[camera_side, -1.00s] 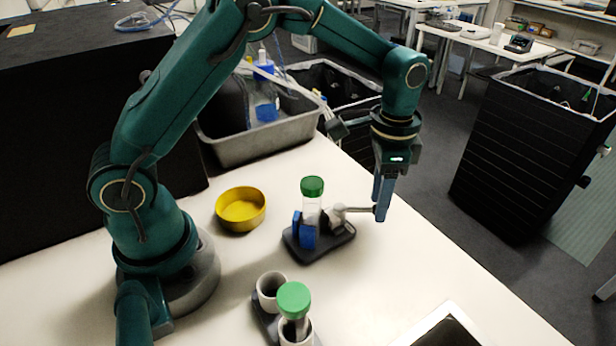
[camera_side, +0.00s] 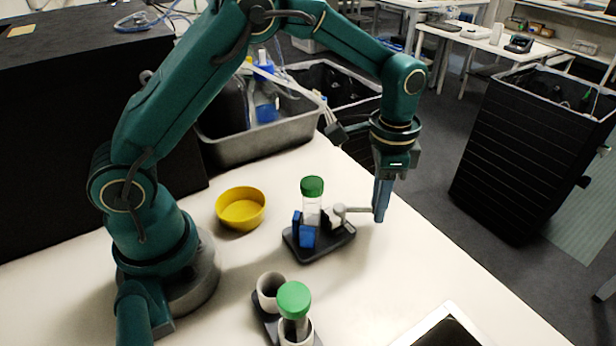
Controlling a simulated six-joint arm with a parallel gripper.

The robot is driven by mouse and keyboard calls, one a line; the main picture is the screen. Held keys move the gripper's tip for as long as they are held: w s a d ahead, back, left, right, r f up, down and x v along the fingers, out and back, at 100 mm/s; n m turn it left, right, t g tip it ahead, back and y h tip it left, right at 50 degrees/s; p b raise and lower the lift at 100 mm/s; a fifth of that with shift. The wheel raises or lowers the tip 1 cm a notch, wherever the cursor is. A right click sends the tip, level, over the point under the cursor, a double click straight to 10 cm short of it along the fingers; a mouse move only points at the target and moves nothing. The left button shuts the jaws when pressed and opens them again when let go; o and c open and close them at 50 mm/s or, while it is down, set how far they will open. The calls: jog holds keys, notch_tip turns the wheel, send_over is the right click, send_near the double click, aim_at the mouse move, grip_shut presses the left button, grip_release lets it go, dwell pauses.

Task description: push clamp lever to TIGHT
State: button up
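The clamp stands on a dark base (camera_side: 318,248) on the white table. It has a blue jaw (camera_side: 306,234) and a grey-white body, and a clear tube with a green cap (camera_side: 312,187) stands upright in it. The clamp lever (camera_side: 357,210) sticks out to the right from the body. My gripper (camera_side: 380,214) points down at the lever's outer end, its fingers touching or very close to it. The fingers look together, with no gap visible and nothing seen between them. No TIGHT marking is readable.
A yellow bowl (camera_side: 240,209) sits left of the clamp. In front is a dark rack with an empty white cup (camera_side: 269,291) and a green-capped tube (camera_side: 294,301). A tablet-like panel (camera_side: 447,331) lies front right. A grey bin (camera_side: 262,146) stands behind.

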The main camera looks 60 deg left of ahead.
dwell(0.3)
jog(key=shift+w+a+n, duration=0.35)
jog(key=shift+a+n, duration=0.25)
jog(key=shift+n, duration=0.6)
jog(key=shift+w+a+n, duration=0.1)
jog(key=shift+a+n, duration=0.35)
jog(key=shift+n, duration=0.35)
jog(key=shift+a+n, duration=0.2)
jog(key=shift+n, duration=0.3)
jog(key=shift+w+a+n, duration=0.1)
jog(key=shift+a+n, duration=0.6)
jog(key=shift+n, duration=0.5)
